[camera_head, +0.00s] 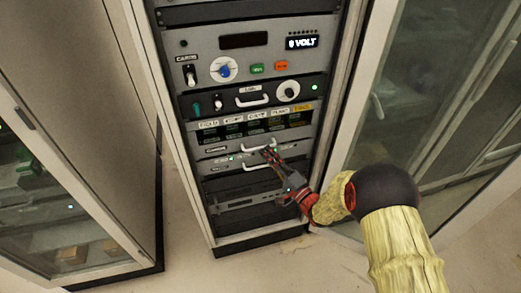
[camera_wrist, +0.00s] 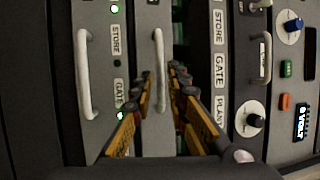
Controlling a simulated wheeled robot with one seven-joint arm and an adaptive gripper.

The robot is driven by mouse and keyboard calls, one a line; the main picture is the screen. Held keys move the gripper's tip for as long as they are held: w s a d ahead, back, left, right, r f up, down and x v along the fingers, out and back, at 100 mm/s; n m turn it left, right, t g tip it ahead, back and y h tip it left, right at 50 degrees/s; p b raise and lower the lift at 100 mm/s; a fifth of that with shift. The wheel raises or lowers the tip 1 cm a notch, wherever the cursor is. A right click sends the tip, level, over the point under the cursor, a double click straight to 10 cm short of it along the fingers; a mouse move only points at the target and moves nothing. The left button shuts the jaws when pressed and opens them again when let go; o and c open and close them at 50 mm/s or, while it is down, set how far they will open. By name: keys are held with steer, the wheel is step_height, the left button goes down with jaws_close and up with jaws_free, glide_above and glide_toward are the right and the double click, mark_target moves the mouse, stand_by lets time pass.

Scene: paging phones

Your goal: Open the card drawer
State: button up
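A tall equipment rack (camera_head: 327,75) holds stacked drawer panels. A slim grey drawer (camera_head: 225,154) with a white bar handle sits below the labelled strip and looks closed; its small label is too blurred to read, so I cannot confirm it is the card drawer. My gripper (camera_head: 268,153) is at this handle. In the wrist view my gripper (camera_wrist: 161,75) is open, with one yellow-and-black finger on each side of the white handle (camera_wrist: 158,65). Gaps show beside the bar; contact is unclear.
Another handled drawer (camera_head: 220,167) lies just below; its handle (camera_wrist: 83,75) is left in the wrist view. A higher drawer (camera_head: 225,103) has its own handle and a dial. A control panel (camera_head: 190,45) is above. Glass cabinets (camera_head: 430,90) stand right and left (camera_head: 75,150).

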mark_target(261, 148)
steer(key=shift+b+x, duration=0.5)
steer(key=shift+x, duration=1.65)
steer(key=c, duration=0.4)
jaws_close()
